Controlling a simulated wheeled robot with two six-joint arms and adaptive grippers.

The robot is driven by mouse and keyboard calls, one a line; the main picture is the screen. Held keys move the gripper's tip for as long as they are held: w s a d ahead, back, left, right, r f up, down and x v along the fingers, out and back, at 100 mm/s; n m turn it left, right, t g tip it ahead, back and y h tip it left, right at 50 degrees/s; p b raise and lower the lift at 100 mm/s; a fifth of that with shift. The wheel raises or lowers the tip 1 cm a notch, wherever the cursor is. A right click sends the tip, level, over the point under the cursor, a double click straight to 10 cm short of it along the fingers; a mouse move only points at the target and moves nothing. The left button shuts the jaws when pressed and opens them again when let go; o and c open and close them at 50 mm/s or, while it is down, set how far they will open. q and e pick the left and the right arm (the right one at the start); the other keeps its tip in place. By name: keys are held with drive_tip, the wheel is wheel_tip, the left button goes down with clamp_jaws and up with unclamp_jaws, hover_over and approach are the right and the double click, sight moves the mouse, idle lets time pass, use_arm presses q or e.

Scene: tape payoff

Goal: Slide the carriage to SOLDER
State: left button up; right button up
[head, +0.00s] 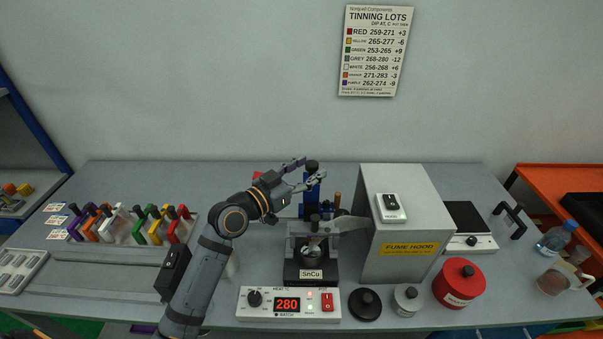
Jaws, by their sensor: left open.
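A blue upright with a black knob on top (312,199), which looks like the carriage, stands behind the solder pot. My left gripper (307,171) is open at the top of this upright. Its fingertips lie close to the black knob, and I cannot tell whether they touch it. The solder pot (312,254) is labelled SnCu and sits behind the heater unit (288,305), whose display reads 280. No SOLDER marking is readable, and my arm and the pot hide part of the area around the upright's base. My right gripper is not in view.
The grey fume hood (408,240) stands close on the right of the pot. A black lid (365,305), a small jar (407,300) and a red canister (459,283) stand in front. At left, a rack holds several coloured clips (138,225).

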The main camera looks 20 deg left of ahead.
use_arm(q)
drive_tip(key=v, duration=0.4)
drive_tip(key=shift+s+a, duration=0.15)
drive_tip(key=shift+a, duration=0.05)
drive_tip(key=shift+s+a, duration=0.1)
drive_tip(key=shift+s, duration=0.25)
